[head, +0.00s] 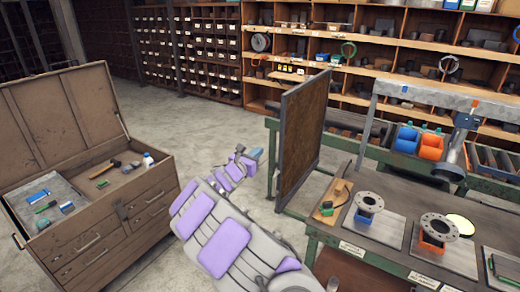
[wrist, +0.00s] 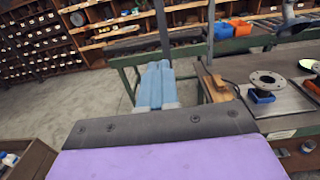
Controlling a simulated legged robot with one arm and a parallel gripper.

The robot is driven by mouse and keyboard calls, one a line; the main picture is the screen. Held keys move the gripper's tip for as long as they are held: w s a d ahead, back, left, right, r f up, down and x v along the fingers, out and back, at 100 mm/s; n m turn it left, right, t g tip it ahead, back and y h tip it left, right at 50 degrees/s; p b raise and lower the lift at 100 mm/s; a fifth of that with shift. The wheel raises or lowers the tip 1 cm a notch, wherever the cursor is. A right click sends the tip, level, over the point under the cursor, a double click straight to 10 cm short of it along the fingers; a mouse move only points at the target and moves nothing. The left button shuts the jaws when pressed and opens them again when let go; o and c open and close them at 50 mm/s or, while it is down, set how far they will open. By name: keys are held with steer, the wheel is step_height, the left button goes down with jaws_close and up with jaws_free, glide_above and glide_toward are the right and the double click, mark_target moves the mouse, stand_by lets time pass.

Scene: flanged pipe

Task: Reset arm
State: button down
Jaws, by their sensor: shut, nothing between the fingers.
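My arm with its purple pads reaches forward from the bottom centre of the head view. My gripper (head: 252,156) is at its far end, in the free space between the wooden chest and the workbench. In the wrist view my gripper (wrist: 156,68) shows as two light-blue fingers lying side by side. The fingers are shut and hold nothing. A flanged pipe piece (head: 368,203) stands on a blue block on the bench, and another (head: 438,228) rests on an orange block to its right. The first flange also shows in the wrist view (wrist: 267,80).
The open wooden tool chest (head: 95,225) stands at the left. The workbench (head: 335,240) is at the right, with an upright brown panel (head: 302,135) at its left end, close to my gripper. Shelves line the back. The concrete floor (head: 195,125) between is clear.

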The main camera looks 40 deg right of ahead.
steer(key=s+r+m+g+b, duration=0.1)
steer(key=s+r+m+g, duration=0.25)
steer(key=s, duration=0.25)
steer(key=s+r+m+g, duration=0.2)
steer(key=s+r+m, duration=0.15)
steer(key=s, duration=0.25)
steer(key=s+a+f+m+g+y+b, duration=0.1)
steer(key=s+a+m+g+y+b, duration=0.2)
steer(key=s+m, duration=0.85)
steer(key=s+a+f+m+y, duration=0.1)
steer(key=s+a+f+y, duration=0.3)
steer(key=s+a, duration=0.4)
steer(key=s+a+f+m+y+b, duration=0.1)
steer(key=s+a+f+y, duration=0.4)
steer(key=a, duration=0.8)
steer(key=s+a+f+m+y+b, duration=0.1)
steer(key=s+a+f+y, duration=0.4)
steer(key=s+a, duration=0.6)
steer(key=shift+s+f+m, duration=0.15)
steer(key=shift+s+m, duration=0.2)
steer(key=shift+s, duration=0.05)
steer(key=shift+a+t, duration=0.1)
steer(key=shift+t, duration=0.15)
